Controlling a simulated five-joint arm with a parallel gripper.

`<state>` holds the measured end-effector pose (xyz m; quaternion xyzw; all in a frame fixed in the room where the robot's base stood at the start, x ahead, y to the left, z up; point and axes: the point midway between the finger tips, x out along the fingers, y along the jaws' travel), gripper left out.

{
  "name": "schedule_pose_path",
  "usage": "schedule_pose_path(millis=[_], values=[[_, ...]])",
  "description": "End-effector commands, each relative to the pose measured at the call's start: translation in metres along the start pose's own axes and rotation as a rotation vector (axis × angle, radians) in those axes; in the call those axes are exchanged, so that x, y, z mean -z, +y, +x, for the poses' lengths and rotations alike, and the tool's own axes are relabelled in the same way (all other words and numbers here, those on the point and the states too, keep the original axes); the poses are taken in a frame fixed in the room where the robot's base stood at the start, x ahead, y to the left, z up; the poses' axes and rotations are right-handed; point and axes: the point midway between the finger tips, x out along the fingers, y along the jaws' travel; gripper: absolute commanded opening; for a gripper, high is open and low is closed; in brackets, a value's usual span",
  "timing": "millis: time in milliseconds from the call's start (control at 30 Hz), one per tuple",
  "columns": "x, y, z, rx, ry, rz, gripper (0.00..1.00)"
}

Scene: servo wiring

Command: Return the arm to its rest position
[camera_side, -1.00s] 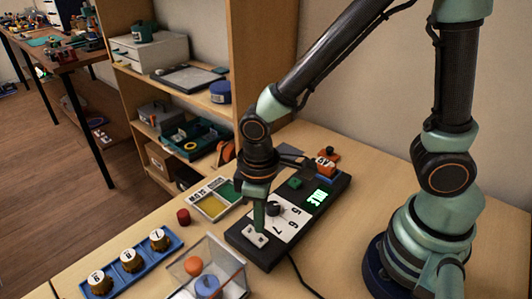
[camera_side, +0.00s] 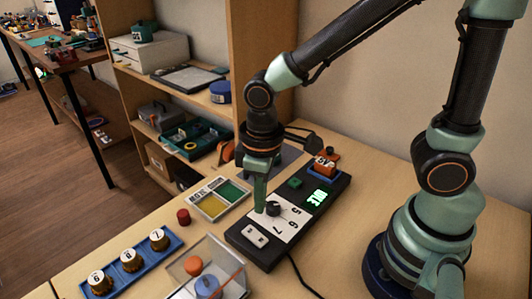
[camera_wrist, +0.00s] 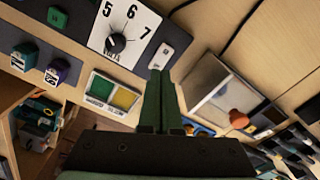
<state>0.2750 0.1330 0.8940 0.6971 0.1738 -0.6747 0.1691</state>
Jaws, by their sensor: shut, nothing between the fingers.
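My gripper (camera_side: 260,195) is shut and empty. In the side view its green fingers point down over the black control box (camera_side: 262,259), above the white panel by the knob. Its fingers also show side by side in the wrist view (camera_wrist: 158,95). The box has a black knob (camera_side: 272,208) on a white dial marked 5, 6, 7, a white rocker switch (camera_side: 255,237), a green button (camera_side: 294,183) and a lit green display (camera_side: 317,197). The wrist view shows the knob (camera_wrist: 116,43) and the white switch (camera_wrist: 162,54) ahead of the fingers.
A tray with yellow and green panels (camera_side: 222,188) lies left of the box, near a red cap (camera_side: 183,216). A blue rack (camera_side: 127,277) holds numbered knobs. A clear case (camera_side: 222,252) stands in front. An orange-topped block (camera_side: 325,165) is behind, and wooden shelves (camera_side: 262,60) rise at the back.

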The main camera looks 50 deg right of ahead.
Motion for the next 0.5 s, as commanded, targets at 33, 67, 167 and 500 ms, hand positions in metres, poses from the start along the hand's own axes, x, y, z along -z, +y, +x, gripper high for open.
schedule_pose_path(millis=[33,67,167,500], values=[[0.001,0.009,-0.010,-0.003,0.033,0.033,0.00],[0.001,0.015,-0.017,-0.005,0.053,0.053,0.00],[-0.001,0.039,-0.041,-0.017,0.131,0.137,0.00],[-0.034,0.107,-0.111,-0.094,0.379,0.403,0.00]])
